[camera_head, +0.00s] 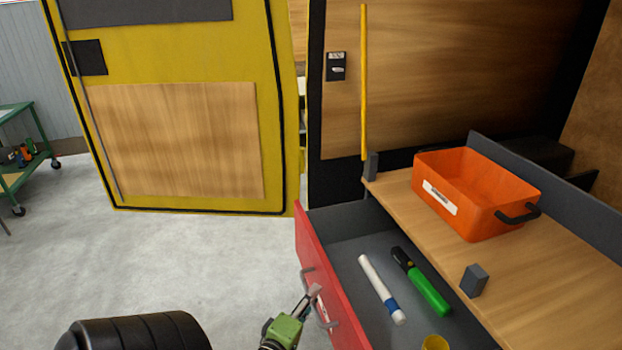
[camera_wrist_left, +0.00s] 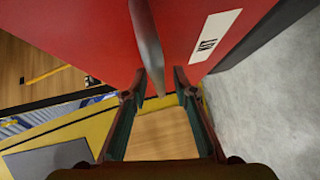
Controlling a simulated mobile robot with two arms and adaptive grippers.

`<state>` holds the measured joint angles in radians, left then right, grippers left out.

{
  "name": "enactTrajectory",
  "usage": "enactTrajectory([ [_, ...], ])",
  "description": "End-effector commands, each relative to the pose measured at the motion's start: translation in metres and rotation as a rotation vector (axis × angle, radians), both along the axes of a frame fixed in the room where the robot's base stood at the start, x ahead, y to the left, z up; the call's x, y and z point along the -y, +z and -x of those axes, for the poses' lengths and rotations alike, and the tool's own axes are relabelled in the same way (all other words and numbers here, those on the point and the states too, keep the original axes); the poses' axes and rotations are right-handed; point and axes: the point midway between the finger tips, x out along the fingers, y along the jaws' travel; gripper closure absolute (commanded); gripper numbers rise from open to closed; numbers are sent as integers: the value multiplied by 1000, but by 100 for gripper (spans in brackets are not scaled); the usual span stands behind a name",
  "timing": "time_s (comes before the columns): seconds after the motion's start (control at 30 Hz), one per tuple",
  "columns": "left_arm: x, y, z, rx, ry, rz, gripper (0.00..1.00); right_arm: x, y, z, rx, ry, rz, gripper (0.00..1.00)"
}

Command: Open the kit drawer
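The kit drawer, with its red front (camera_head: 322,268), is pulled out from under the wooden worktop (camera_head: 400,200). Its grey inside is in plain view. A curved grey handle (camera_head: 308,281) is on the red front; in the left wrist view the handle (camera_wrist_left: 148,45) comes down between the fingers. My left gripper (camera_head: 316,293) is at the handle, its fingers apart on either side of the bar, with a gap showing in the wrist view. My right gripper is not in view.
In the drawer lie a white-and-blue tube (camera_head: 380,287), a green-and-black cylinder (camera_head: 422,284) and a yellow round item (camera_head: 435,343). An orange bin (camera_head: 465,195) and a small grey block (camera_head: 474,281) are on the worktop.

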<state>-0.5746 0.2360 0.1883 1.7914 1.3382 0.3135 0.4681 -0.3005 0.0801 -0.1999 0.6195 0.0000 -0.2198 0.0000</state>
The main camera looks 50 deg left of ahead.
Motion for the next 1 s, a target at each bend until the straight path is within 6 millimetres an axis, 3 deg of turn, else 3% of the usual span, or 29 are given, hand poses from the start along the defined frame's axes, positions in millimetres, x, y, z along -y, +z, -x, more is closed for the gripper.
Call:
enactTrajectory([
  [0.17, 4, 1, 10, -1, 0, -1, 74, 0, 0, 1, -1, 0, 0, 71],
  [0.5, 31, 10, 73, -5, -1, 0, 74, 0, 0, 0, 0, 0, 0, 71],
  [0.7, 43, 14, 101, -2, 0, 0, 74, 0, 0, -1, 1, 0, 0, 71],
  [1.0, 47, 17, 110, 0, 0, 0, 74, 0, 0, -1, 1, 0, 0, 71],
])
